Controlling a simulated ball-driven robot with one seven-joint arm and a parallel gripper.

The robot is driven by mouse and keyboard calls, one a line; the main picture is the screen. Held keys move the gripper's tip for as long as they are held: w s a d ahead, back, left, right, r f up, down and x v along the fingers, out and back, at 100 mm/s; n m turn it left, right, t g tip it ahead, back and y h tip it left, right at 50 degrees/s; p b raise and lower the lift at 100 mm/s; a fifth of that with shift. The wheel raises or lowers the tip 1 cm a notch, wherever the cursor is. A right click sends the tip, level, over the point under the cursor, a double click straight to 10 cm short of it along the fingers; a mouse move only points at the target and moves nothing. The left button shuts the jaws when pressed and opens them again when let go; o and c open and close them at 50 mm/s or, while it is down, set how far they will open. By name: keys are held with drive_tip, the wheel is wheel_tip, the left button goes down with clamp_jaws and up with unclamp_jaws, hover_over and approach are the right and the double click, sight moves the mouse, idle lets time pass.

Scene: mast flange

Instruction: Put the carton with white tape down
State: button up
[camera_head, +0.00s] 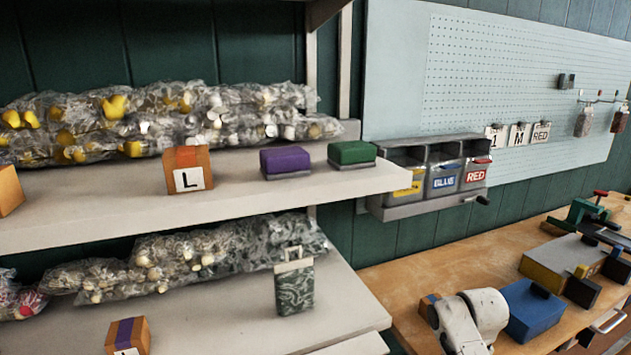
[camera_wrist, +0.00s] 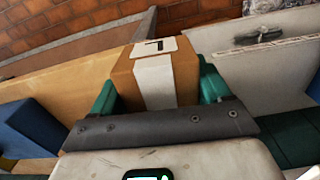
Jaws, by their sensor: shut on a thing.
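The carton with white tape (camera_wrist: 155,78) is brown, with a white band down its near face and a white label with a dark mark on top. It sits between the green fingers of my gripper (camera_wrist: 158,88), which is shut on it. I cannot tell whether the carton touches the bench.
A blue box (camera_head: 533,310) is close right of my arm. A carton with red tape (camera_head: 187,168) and purple (camera_head: 285,162) and green (camera_head: 351,153) boxes stand on the upper shelf. A carton with purple tape (camera_head: 127,337) and a patterned canister (camera_head: 294,284) stand on the lower shelf.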

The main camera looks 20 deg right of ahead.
drive_tip(key=s+a+f+b, duration=0.1)
drive_tip(key=s+a+f, duration=0.1)
drive_tip(key=a, duration=0.6)
drive_tip(key=s+a+f+b, duration=0.1)
drive_tip(key=a+f, duration=0.3)
drive_tip(key=a, duration=0.4)
drive_tip(key=s+a+f+b, duration=0.1)
drive_tip(key=s+a+f, duration=0.2)
drive_tip(key=a, duration=0.5)
drive_tip(key=shift+s+f, duration=0.25)
drive_tip(key=shift+s, duration=0.3)
